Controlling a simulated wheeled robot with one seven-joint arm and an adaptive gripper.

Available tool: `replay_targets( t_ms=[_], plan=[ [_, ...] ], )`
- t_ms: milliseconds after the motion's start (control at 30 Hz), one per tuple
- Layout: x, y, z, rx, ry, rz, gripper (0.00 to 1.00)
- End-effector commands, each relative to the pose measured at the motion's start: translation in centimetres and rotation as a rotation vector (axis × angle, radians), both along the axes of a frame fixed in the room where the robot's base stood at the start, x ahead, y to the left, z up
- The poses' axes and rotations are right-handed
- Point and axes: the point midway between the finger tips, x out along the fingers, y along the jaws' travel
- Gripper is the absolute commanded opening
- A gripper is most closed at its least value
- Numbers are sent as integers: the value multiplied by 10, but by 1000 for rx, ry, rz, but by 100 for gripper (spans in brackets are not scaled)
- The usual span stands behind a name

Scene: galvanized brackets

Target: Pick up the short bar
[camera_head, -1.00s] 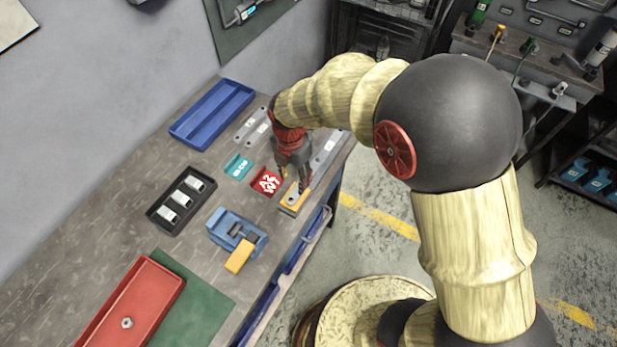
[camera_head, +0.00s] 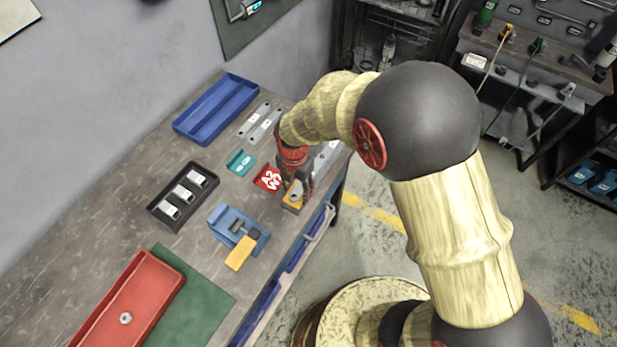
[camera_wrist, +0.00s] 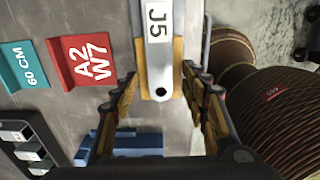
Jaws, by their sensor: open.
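A flat grey bar with a white "J5" label lies over a yellow block (camera_wrist: 176,58). In the wrist view the bar (camera_wrist: 160,72) has a hole at its near end and runs out of the top of the picture. My gripper (camera_wrist: 161,88) is open, one finger on each side of this end; I cannot tell if they touch it. In the head view my gripper (camera_head: 298,187) is over the yellow block (camera_head: 291,206) by the bench's front edge and hides much of the bar. Two more grey labelled bars (camera_head: 265,124) lie behind it, near the blue tray.
A red "A2 W7" sign (camera_wrist: 82,61) and a teal "60 CM" sign (camera_wrist: 22,66) stand left of my gripper. A blue clamp-like fixture (camera_head: 226,220), a black tray (camera_head: 160,215), a blue tray (camera_head: 180,128) and a red tray (camera_head: 172,287) are also on the bench.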

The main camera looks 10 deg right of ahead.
Motion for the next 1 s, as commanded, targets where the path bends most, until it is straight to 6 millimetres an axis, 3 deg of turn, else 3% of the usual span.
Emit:
replay_targets(
  t_ms=[100,900,1000],
  plan=[
    [0,0,1,0,0,0,45],
    [0,0,1,0,0,0,0],
    [0,0,1,0,0,0,0]
  ],
)
